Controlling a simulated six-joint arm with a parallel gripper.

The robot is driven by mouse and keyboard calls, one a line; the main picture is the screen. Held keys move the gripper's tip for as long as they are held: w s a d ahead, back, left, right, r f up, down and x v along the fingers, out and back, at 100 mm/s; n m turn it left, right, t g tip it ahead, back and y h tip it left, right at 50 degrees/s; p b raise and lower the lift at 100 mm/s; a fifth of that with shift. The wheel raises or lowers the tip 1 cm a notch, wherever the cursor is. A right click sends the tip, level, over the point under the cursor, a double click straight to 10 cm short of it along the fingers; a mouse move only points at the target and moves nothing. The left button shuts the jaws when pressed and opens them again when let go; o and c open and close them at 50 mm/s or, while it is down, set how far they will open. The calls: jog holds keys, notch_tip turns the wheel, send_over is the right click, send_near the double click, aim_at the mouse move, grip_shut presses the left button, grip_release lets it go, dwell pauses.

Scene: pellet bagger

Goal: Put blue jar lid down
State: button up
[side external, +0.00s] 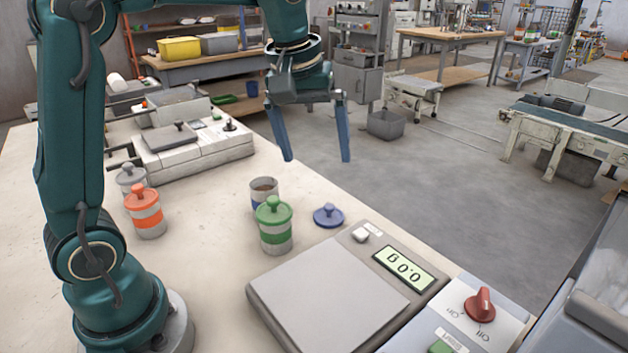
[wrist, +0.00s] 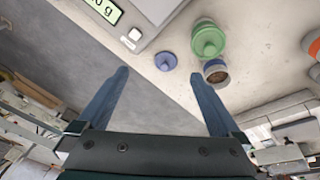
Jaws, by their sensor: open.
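The blue jar lid (side external: 328,215) lies flat on the table, knob up, beside the scale and to the right of the green-lidded jar (side external: 274,224). It also shows in the wrist view (wrist: 166,61). The open jar (side external: 263,192) stands just behind the green-lidded jar, with brown contents at its mouth; it also shows in the wrist view (wrist: 215,71). My gripper (side external: 317,160) is open and empty, raised above the table's far edge, apart from the lid. In the wrist view its two fingers are spread wide with nothing between them.
The scale (side external: 330,300) reads 0.0 g, its plate empty. An orange-lidded jar (side external: 145,210) and a grey-lidded jar (side external: 131,180) stand at the left. A bag-sealer-like machine (side external: 190,150) sits at the back. A control box with a red knob (side external: 480,305) is at the front right.

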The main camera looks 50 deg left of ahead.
jog(key=s+d+f+m+t, duration=0.1)
jog(key=s+d+f+m, duration=0.1)
jog(key=s+m, duration=0.2)
jog(key=s+d+f+m+t, duration=0.1)
jog(key=s+d+m, duration=0.1)
jog(key=s, duration=0.9)
jog(key=shift+s+f+m+t, duration=0.2)
jog(key=shift+f+m+t, duration=0.2)
jog(key=shift+m, duration=0.5)
